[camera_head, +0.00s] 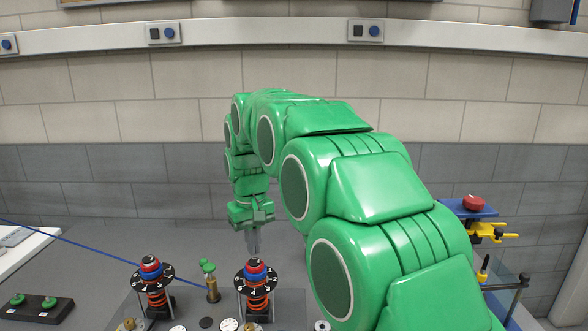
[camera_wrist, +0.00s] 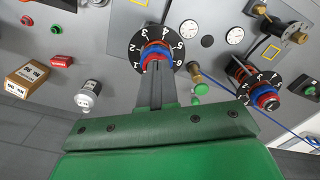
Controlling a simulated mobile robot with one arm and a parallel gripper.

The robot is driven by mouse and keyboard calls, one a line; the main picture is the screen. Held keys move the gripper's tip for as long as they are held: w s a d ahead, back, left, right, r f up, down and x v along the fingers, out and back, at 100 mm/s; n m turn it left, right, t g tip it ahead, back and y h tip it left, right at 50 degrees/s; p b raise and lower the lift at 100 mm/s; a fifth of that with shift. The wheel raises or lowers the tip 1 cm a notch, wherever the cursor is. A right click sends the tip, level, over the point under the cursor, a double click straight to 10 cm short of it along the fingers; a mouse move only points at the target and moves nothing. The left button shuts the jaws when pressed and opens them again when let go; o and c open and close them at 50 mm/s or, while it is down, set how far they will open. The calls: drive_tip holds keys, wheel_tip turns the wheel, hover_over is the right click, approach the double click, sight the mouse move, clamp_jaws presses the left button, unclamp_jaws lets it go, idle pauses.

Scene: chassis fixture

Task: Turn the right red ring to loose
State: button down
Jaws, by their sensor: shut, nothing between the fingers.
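The right red ring (camera_head: 257,270) sits stacked with blue in the middle of a black numbered dial (camera_head: 273,277), above an orange coil. In the wrist view the ring (camera_wrist: 155,49) shows partly behind my fingertips. My gripper (camera_head: 254,251) points down just above and behind this stack. In the wrist view my gripper (camera_wrist: 156,68) is shut and empty, its tips over the dial's centre. I cannot tell whether the tips touch the ring. A similar left dial (camera_head: 152,277) carries another red and blue stack.
Small white gauges (camera_head: 229,325) lie in front. A black block with green buttons (camera_head: 36,307) is at the left. A red button on a blue plate (camera_head: 473,203) is at the right.

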drive_tip(key=shift+s+a+f, duration=0.1)
drive_tip(key=shift+a+f, duration=0.05)
drive_tip(key=shift+f, duration=2.95)
drive_tip(key=shift+s+f, duration=0.1)
drive_tip(key=shift+f, duration=0.45)
drive_tip(key=shift+d+f, duration=0.2)
drive_tip(key=shift+d, duration=0.45)
drive_tip(key=shift+w+d, duration=0.15)
drive_tip(key=shift+w, duration=0.1)
drive_tip(key=shift+w+d+r, duration=0.2)
drive_tip(key=shift+w+r, duration=0.05)
